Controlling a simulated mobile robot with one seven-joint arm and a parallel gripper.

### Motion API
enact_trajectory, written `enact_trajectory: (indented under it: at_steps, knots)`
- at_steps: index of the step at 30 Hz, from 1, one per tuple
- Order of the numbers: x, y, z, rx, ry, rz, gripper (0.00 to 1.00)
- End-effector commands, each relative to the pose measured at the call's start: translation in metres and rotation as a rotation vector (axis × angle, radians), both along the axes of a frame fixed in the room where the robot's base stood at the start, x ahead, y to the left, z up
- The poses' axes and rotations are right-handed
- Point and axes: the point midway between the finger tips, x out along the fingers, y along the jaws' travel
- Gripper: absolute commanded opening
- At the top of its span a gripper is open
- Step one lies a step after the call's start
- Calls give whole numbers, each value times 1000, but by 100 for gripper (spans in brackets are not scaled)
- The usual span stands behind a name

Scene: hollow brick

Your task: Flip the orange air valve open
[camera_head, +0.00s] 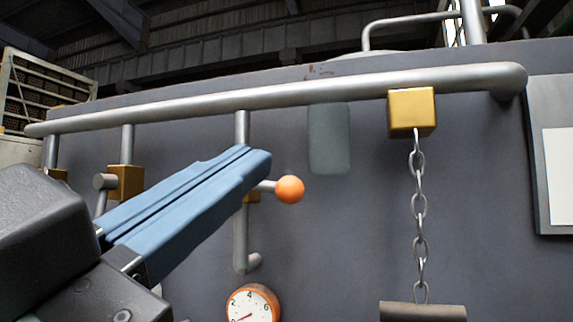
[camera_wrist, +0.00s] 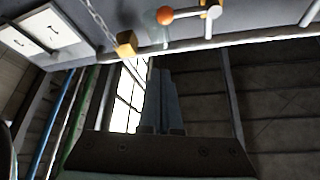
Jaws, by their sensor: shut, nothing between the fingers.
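The orange air valve shows as a round orange knob (camera_head: 289,189) on a short silver lever that points to the right, roughly level. The lever's left end and most of the yellow valve body (camera_head: 253,197) are hidden behind my fingers. The knob also shows near the top of the wrist view (camera_wrist: 165,15), with its lever running right. My gripper (camera_head: 260,160) has blue fingers, shut with nothing between them. In the head view the tips are just above and left of the knob. In the wrist view my gripper (camera_wrist: 161,72) appears below the knob, apart from it.
A long silver pipe (camera_head: 280,94) runs across the wall above. A chain (camera_head: 419,200) hangs from a yellow block (camera_head: 411,110) at right. A round gauge (camera_head: 252,304) sits below. Another yellow valve body (camera_head: 126,181) is at left. The wall between knob and chain is clear.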

Motion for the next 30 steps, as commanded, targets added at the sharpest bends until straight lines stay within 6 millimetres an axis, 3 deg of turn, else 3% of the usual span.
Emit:
enact_trajectory:
  at_steps: [8, 19, 22, 30]
  knots:
    - [19, -11, 16, -1, 2, -4, 0]
    - [79, -45, 55, -2, 3, -3, 0]
    - [83, -38, 25, -3, 3, 2, 0]
    - [88, -33, 10, -2, -1, 0, 0]
